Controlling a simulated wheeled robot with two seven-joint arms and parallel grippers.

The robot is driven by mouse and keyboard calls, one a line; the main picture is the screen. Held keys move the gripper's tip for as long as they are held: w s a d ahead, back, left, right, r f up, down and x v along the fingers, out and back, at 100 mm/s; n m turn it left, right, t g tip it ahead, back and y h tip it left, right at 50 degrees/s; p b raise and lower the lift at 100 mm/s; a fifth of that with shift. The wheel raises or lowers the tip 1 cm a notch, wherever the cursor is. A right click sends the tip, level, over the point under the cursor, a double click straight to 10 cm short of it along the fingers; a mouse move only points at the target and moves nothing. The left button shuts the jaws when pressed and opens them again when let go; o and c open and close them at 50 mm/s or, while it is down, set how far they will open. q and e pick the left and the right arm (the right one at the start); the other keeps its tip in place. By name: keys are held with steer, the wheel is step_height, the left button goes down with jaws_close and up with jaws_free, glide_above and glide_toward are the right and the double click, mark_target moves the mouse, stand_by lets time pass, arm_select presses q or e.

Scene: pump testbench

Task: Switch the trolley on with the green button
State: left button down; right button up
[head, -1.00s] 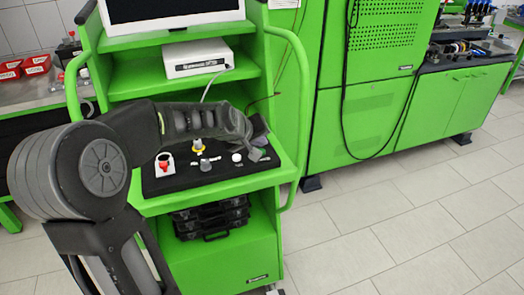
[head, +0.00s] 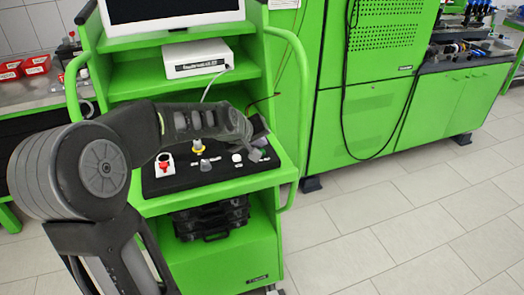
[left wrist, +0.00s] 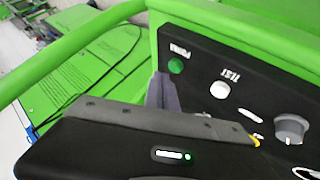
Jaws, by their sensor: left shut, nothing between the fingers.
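The green button (left wrist: 176,66) is on the black panel (left wrist: 200,45) in the left wrist view, beside a "POWER" label. My left gripper (left wrist: 164,92) is shut and empty. Its fingertips are just beside and below the green button in that view; I cannot tell whether they touch it. In the head view my left gripper (head: 260,146) is over the right end of the panel on the green trolley (head: 225,262), and the green button is hidden there. My right gripper is not in view.
A white button (left wrist: 220,90) and a grey knob (left wrist: 292,127) are near the green button. A red button (head: 164,164) stands at the panel's left. The trolley's green handrail (head: 303,110) runs along its right side. Floor at the right is clear.

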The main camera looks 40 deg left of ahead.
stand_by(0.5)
arm_select(q)
steer(key=shift+f+b, duration=0.45)
steer(key=shift+b, duration=0.05)
steer(key=shift+f+b, duration=0.35)
steer(key=shift+f, duration=0.05)
stand_by(0.4)
steer(key=shift+r, duration=0.15)
steer(key=shift+r+p, duration=0.7)
steer(key=shift+r, duration=0.05)
step_height(320, 180, up, 6)
steer(key=p, duration=0.4)
steer(key=shift+p, duration=0.35)
stand_by(0.3)
